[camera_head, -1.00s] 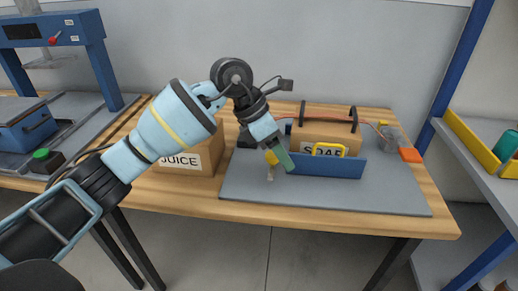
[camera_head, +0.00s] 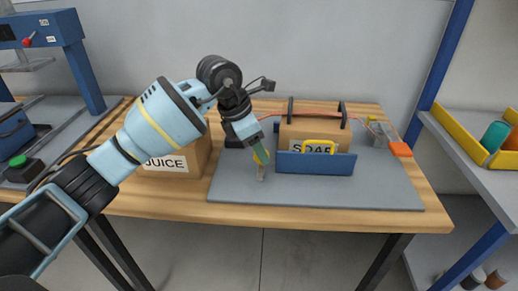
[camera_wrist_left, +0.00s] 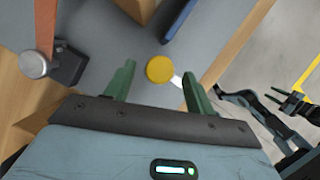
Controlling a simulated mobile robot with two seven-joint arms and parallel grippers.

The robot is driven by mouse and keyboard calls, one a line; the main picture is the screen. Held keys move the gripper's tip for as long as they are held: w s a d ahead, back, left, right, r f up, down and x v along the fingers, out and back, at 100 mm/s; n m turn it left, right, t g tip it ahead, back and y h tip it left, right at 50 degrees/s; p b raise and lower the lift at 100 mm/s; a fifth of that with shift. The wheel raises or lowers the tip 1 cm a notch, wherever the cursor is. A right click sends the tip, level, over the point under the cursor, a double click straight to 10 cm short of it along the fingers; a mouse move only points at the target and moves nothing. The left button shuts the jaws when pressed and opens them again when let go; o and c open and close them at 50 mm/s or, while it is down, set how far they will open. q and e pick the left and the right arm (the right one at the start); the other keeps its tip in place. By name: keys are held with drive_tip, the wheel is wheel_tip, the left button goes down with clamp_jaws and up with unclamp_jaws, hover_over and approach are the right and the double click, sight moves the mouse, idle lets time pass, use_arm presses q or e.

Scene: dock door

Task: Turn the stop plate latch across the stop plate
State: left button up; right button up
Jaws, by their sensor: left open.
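The stop plate (camera_head: 315,163) is a blue upright plate on the grey mat, in front of the SOAP box. The latch has a round yellow knob (camera_wrist_left: 160,69) and a pale metal arm (camera_wrist_left: 177,82); it stands by the plate's left end. In the head view its metal part (camera_head: 261,173) shows below my left gripper (camera_head: 261,154). My left gripper has green fingers and is open, with one finger on each side of the knob in the left wrist view (camera_wrist_left: 158,73). I cannot tell whether they touch it.
The SOAP box (camera_head: 313,133) stands behind the plate, which has a yellow handle (camera_head: 320,143). The JUICE box (camera_head: 180,157) is left of the grey mat (camera_head: 385,195). A black block (camera_wrist_left: 68,68) is near the fingers. The mat's front is clear.

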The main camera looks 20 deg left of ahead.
use_arm(q)
drive_tip(key=shift+w+d+f, duration=0.15)
drive_tip(key=shift+d+f, duration=0.05)
drive_tip(key=shift+f, duration=0.45)
drive_tip(key=c, duration=1)
drive_tip(key=shift+o, duration=0.2)
drive_tip(key=shift+r, duration=0.1)
